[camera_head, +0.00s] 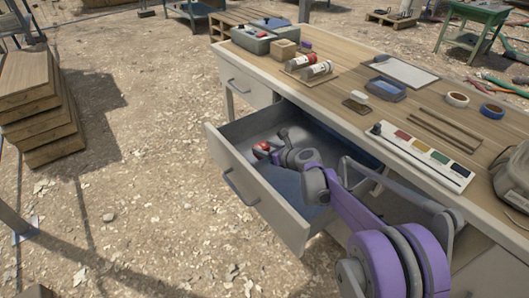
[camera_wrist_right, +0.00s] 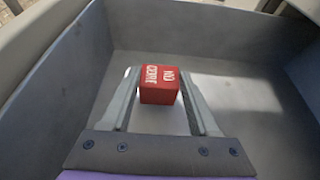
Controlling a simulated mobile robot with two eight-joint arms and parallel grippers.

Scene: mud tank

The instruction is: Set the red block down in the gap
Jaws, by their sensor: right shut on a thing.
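The red block (camera_wrist_right: 158,85) has white lettering on its side. It sits between the two fingers of my right gripper (camera_wrist_right: 158,74), which is shut on it. In the head view the red block (camera_head: 262,148) shows small, at the tip of my right gripper (camera_head: 268,152), inside the open drawer (camera_head: 262,198). The wrist view shows the grey drawer walls around the block and a pale patch below it. I cannot tell whether the block touches the drawer floor. No clear gap can be made out. My left gripper is not in view.
The wooden workbench (camera_head: 340,95) above the drawer carries two canisters (camera_head: 316,69), a blue tray (camera_head: 385,88), tape rolls (camera_head: 457,99) and a colour strip (camera_head: 420,157). Stacked planks (camera_head: 40,105) stand on the left. The gravel left of the drawer is free.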

